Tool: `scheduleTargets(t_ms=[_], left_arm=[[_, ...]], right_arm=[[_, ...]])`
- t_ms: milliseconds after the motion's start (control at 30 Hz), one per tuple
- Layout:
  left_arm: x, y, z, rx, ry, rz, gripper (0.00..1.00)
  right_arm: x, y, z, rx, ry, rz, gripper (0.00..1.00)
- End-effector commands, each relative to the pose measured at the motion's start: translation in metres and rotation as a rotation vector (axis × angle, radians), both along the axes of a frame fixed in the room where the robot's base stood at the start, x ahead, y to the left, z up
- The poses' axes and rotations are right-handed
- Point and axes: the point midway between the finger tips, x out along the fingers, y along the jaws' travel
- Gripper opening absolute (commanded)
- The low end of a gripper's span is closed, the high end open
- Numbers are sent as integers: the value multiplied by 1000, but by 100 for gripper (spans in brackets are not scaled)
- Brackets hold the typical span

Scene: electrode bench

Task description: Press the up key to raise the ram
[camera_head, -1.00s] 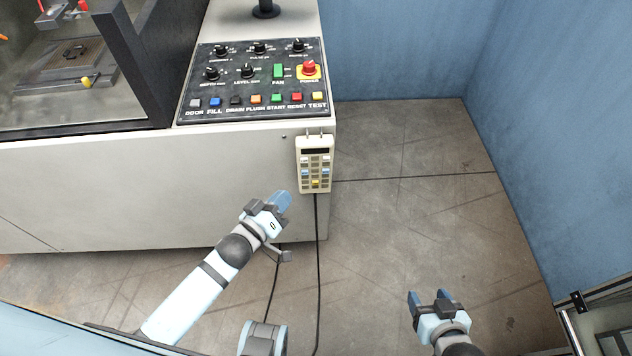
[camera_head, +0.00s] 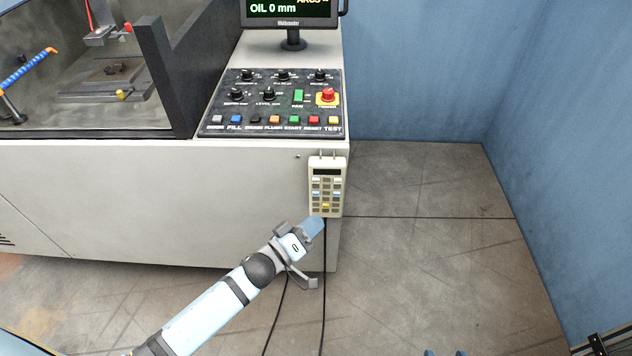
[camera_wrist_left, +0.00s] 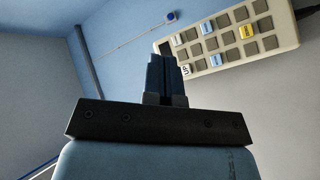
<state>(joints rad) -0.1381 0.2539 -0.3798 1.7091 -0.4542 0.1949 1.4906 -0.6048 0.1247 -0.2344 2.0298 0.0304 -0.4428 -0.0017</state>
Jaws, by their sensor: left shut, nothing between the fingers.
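The cream hand pendant (camera_head: 315,211) hangs on the right end of the machine's front. It has a dark display and rows of grey, white, blue and yellow keys. In the left wrist view the pendant (camera_wrist_left: 290,38) is at upper right, and its white key marked UP (camera_wrist_left: 186,70) lies just right of my fingers. My left gripper (camera_head: 315,226) is shut and empty, with its tips near the pendant's lower end. It also shows in the left wrist view (camera_wrist_left: 164,60); contact with a key cannot be told. Only two separated fingertips of my right gripper (camera_head: 445,353) show.
The control panel (camera_head: 270,103) with knobs, colored buttons and a red stop knob is above the pendant. A monitor (camera_head: 292,8) reading OIL 0 mm stands behind it. The pendant's black cable (camera_head: 324,300) hangs to the floor. Open floor lies right, up to the blue wall.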

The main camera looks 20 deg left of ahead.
Motion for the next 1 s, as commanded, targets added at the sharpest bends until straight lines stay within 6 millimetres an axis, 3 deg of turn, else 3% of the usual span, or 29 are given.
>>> scheduleTargets(t_ms=[467,600,1000], left_arm=[[57,16,-2,3,-3,0,0],[71,20,0,2,-1,0,0],[83,24,0,1,0,0,0]], right_arm=[[-1,1,-19,12,18,-5,61],[-1,1,-16,13,24,-8,61],[0,1,-14,15,17,-9,61]])
